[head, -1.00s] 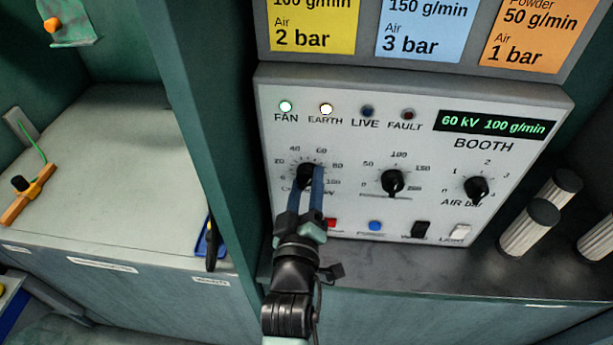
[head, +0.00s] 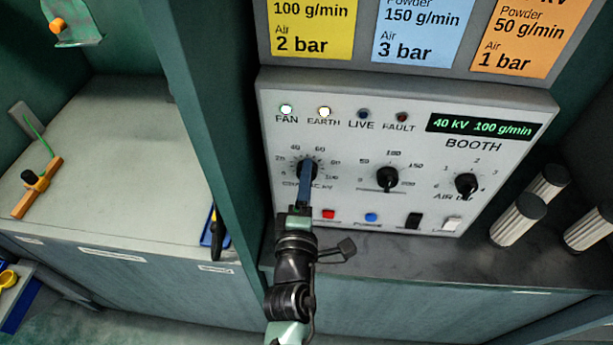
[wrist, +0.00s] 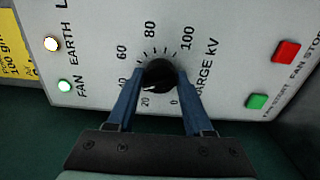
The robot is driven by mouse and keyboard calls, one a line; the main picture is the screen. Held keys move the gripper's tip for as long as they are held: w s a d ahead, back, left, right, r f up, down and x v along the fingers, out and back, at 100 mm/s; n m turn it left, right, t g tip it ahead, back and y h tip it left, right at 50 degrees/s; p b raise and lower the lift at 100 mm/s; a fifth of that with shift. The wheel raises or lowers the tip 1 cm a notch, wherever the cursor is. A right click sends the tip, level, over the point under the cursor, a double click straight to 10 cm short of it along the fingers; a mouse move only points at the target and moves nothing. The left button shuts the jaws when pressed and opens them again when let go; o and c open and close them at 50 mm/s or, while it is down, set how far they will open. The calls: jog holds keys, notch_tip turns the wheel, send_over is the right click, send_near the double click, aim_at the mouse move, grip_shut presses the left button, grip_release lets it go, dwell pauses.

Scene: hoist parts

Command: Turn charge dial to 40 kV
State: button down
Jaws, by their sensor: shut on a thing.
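The charge dial is a black knob (wrist: 158,76) with a scale from 0 to 100 kV around it; it also shows at the left of the panel in the head view (head: 302,168). My gripper (wrist: 158,88) has its two blue fingers on either side of the knob and is shut on it. In the head view my gripper (head: 305,182) covers part of the dial and its lettering. The green display (head: 484,126) reads 40 kV 100 g/min. In the wrist view the knob's pale mark is at its lower left, near the 20 to 40 side.
The booth panel (head: 340,215) also has a powder dial (head: 387,178) and an air dial (head: 466,184). A red button (head: 328,214), a blue button (head: 371,217) and switches sit below. FAN and EARTH lamps are lit. Pale cylinders (head: 517,220) stand to the right.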

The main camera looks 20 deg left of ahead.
jog(key=shift+n, duration=0.5)
jog(key=shift+c, duration=1.5)
grip_release()
jog(key=shift+s, duration=0.1)
jog(key=b+v, duration=0.2)
jog(key=v, duration=1)
jog(key=shift+s+d, duration=0.2)
jog(key=shift+s, duration=0.15)
